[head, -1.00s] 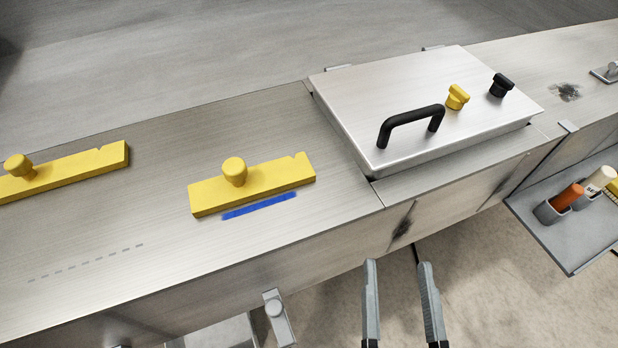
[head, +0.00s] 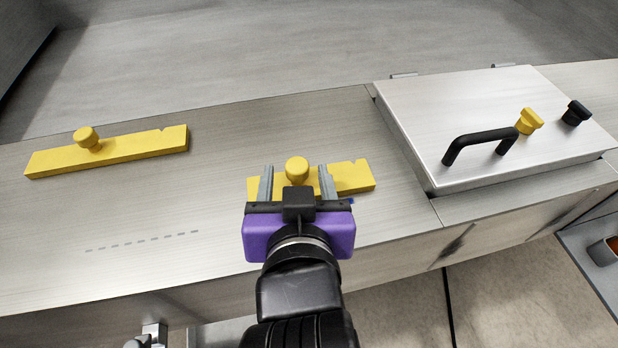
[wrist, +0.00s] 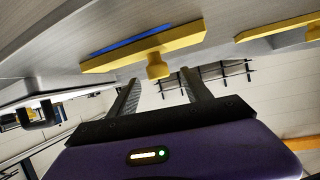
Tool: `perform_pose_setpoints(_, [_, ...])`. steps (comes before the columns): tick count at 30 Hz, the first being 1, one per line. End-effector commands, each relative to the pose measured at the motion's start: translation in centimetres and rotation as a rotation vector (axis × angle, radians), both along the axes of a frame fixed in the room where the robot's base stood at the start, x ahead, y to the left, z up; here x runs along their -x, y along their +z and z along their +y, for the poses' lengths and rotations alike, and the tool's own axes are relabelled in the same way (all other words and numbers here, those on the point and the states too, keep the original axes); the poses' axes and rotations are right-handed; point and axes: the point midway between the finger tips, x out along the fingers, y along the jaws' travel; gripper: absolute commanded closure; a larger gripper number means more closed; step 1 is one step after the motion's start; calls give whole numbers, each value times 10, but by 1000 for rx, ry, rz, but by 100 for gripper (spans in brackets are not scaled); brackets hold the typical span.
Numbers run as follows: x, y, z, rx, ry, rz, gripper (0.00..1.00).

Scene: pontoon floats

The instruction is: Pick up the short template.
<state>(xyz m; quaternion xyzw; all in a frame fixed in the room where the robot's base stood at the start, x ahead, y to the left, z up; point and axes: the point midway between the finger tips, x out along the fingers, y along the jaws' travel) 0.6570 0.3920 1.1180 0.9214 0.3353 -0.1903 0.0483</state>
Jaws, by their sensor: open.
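The short template (head: 352,177) is a yellow bar with a round knob and a small notch, lying on the metal deck. It also shows in the wrist view (wrist: 110,62), with its knob between and beyond the fingertips. My gripper (head: 296,172) is open and empty, with one finger on each side of the knob in the head view. Contact cannot be told. My gripper hides part of the bar's near side. A longer yellow template (head: 135,149) with a similar knob lies to the left. It shows partly in the wrist view (wrist: 285,28).
A raised metal hatch lid (head: 410,130) with a black handle (head: 480,143), a yellow knob (head: 529,121) and a black knob (head: 576,113) stands to the right. A dashed line (head: 140,241) marks the deck at left. The deck between the templates is clear.

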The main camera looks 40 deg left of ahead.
Motion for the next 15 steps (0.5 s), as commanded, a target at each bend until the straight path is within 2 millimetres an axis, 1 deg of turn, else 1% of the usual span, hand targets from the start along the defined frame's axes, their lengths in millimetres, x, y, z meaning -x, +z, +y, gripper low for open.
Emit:
perform_pose_setpoints(8, [-21,-12,16,2,-1,1,43])
perform_pose_setpoints(15, [-44,-26,35,0,-1,0,43])
